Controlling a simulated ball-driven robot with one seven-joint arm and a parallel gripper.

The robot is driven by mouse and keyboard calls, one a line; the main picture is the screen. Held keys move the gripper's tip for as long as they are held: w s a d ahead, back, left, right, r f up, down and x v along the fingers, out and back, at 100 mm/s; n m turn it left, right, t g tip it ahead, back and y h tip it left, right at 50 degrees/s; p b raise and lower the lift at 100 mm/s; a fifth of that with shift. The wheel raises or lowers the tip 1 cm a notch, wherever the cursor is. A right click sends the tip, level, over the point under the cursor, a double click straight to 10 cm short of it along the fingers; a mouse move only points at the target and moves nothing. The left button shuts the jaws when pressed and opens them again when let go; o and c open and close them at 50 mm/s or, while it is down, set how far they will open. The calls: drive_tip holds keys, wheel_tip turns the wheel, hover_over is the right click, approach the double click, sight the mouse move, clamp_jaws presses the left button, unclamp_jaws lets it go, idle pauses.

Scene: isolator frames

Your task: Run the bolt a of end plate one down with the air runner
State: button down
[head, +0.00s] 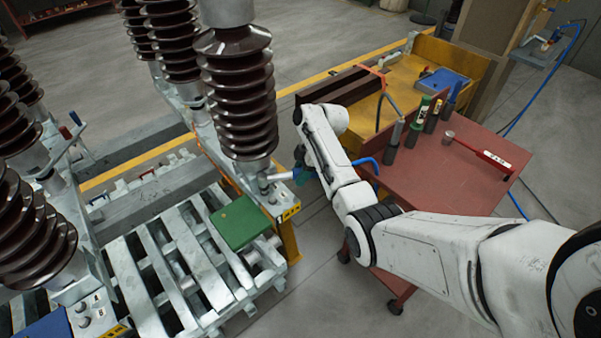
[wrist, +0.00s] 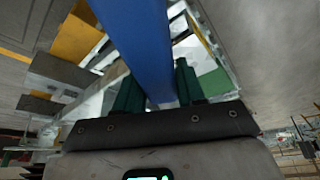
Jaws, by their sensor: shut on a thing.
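My gripper (head: 302,176) is beside the foot of the nearest tall brown insulator (head: 240,95), at the end plate marked 1 (head: 286,213). In the wrist view its two green fingers (wrist: 160,90) are shut on the blue body of the air runner (wrist: 143,40). In the head view the runner's silver end (head: 282,176) sticks out left from my gripper, over the end plate beside the insulator foot. Small bolt heads show there, but I cannot tell which is bolt a, nor whether the runner touches one. A blue hose (head: 367,162) shows behind my arm.
A green box (head: 239,222) lies on the slatted grey frame left of the end plate. A red cart (head: 425,180) on the right carries upright cylinders and a red torque wrench (head: 483,154). A yellow bin (head: 450,62) stands behind. Other insulators crowd the left.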

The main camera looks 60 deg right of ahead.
drive_tip(key=shift+f+b, duration=0.85)
drive_tip(key=shift+f, duration=0.45)
idle(2.5)
drive_tip(key=shift+r, duration=0.15)
drive_tip(key=shift+r+p, duration=3.1)
drive_tip(key=shift+r, duration=0.4)
